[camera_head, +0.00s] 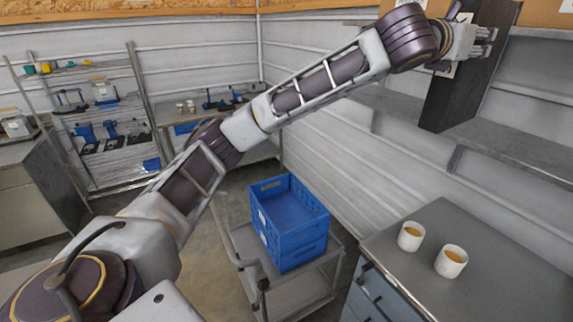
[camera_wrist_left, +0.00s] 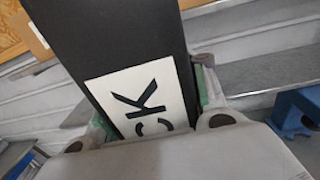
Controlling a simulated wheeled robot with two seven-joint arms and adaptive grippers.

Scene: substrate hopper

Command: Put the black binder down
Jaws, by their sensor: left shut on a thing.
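The black binder (camera_head: 463,85) is upright and slightly tilted at the upper right of the head view, in front of the wall shelf. My left gripper (camera_head: 478,42) is shut on the binder near its upper part. In the left wrist view the binder (camera_wrist_left: 110,35) stands between the fingers, and its white label (camera_wrist_left: 145,100) shows the letters "CK". Whether the binder's lower end touches the shelf (camera_head: 520,148) cannot be told. My right gripper is not in view.
Two white cups (camera_head: 411,236) (camera_head: 451,261) with yellowish contents stand on the grey cabinet top (camera_head: 500,285) at the lower right. A blue crate (camera_head: 290,225) sits on a cart (camera_head: 245,250) in the middle. The visible shelf stretch right of the binder is bare.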

